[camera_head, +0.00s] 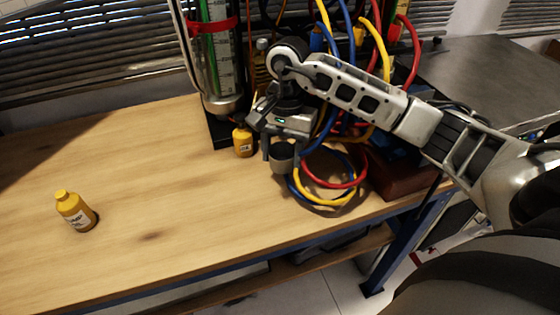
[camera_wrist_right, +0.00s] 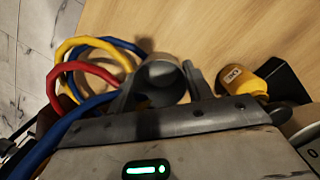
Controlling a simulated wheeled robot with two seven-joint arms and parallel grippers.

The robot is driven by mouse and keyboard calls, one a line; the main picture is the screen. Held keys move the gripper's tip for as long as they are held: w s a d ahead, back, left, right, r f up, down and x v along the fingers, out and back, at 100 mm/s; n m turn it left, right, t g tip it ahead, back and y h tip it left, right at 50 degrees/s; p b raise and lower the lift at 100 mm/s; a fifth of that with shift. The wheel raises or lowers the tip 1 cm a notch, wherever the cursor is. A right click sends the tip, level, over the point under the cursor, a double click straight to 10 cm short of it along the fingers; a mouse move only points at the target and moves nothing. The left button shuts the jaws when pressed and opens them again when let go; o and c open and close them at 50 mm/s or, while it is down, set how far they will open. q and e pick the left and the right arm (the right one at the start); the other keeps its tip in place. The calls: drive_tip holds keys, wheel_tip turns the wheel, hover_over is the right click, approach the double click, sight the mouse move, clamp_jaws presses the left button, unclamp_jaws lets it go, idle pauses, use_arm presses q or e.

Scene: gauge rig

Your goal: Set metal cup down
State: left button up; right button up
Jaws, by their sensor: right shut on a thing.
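The metal cup (camera_head: 282,156) is a small grey cup held between the fingers of my right gripper (camera_head: 281,150) in the head view. In the right wrist view the cup (camera_wrist_right: 162,78) sits between the two fingers of my right gripper (camera_wrist_right: 158,90), which is shut on it. The wooden table (camera_head: 150,180) is below; I cannot tell whether the cup touches it. My left gripper is not in view.
A yellow bottle (camera_head: 243,142) stands just left of my right gripper, by the gauge rig (camera_head: 217,60). Another yellow bottle (camera_head: 75,211) stands at the left. Coiled red, yellow and blue hoses (camera_head: 325,192) lie right of the cup. The table's middle is clear.

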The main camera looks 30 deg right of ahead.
sight(280, 177)
drive_tip(key=shift+w+d+f, duration=0.1)
drive_tip(key=shift+w+f, duration=0.4)
drive_tip(key=shift+f, duration=0.1)
wheel_tip(280, 177, down, 3)
drive_tip(key=shift+w+p, duration=0.15)
drive_tip(key=shift+p, duration=0.3)
drive_tip(key=shift+d+f+b, duration=0.1)
drive_tip(key=shift+f+b, duration=0.2)
drive_tip(key=shift+f, duration=0.15)
drive_tip(key=o, duration=1)
drive_tip(key=shift+r, duration=0.15)
